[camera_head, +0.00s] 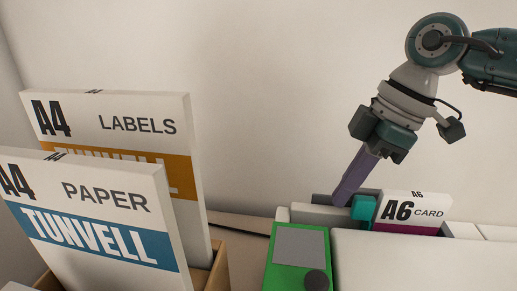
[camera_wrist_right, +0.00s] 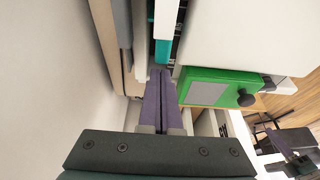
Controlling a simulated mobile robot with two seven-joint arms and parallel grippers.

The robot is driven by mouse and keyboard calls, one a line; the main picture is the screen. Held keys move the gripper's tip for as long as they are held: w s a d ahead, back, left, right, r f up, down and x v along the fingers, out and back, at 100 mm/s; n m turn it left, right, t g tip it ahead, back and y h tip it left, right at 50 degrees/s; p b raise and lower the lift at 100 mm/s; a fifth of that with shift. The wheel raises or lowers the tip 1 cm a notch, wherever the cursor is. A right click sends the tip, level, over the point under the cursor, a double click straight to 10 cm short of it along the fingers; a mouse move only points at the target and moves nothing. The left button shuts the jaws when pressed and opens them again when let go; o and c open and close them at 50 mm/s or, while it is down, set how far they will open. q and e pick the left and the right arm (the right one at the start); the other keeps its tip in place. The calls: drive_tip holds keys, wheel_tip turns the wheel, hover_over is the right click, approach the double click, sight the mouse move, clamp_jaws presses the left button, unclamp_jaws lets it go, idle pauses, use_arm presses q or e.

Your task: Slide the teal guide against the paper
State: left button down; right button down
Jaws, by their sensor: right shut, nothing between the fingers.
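The teal guide (camera_head: 363,208) is a small upright block on the white machine, just left of the A6 card pack (camera_head: 410,212). A narrow gap between guide and pack cannot be ruled out in the head view. My right gripper (camera_head: 342,203) points down with its purple fingers shut and empty, their tips just left of the guide. In the right wrist view the shut fingertips (camera_wrist_right: 160,74) are close to the teal guide (camera_wrist_right: 162,54); whether they touch is unclear. A white stack edge (camera_wrist_right: 166,18) lies beyond the guide.
A green panel (camera_head: 284,277) with a grey screen and dark knob is on the machine's front. A4 paper (camera_head: 110,215) and A4 labels (camera_head: 185,140) packs stand in a wooden box (camera_head: 217,272) at left. The pale wall is close behind.

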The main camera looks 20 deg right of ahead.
drive_tip(key=shift+s+d, duration=0.25)
drive_tip(key=shift+d, duration=0.15)
drive_tip(key=shift+s+d+r+p, duration=0.25)
drive_tip(key=shift+d+p, duration=0.25)
drive_tip(key=shift+p, duration=0.35)
drive_tip(key=shift+s+d+f, duration=0.1)
drive_tip(key=shift+f, duration=0.1)
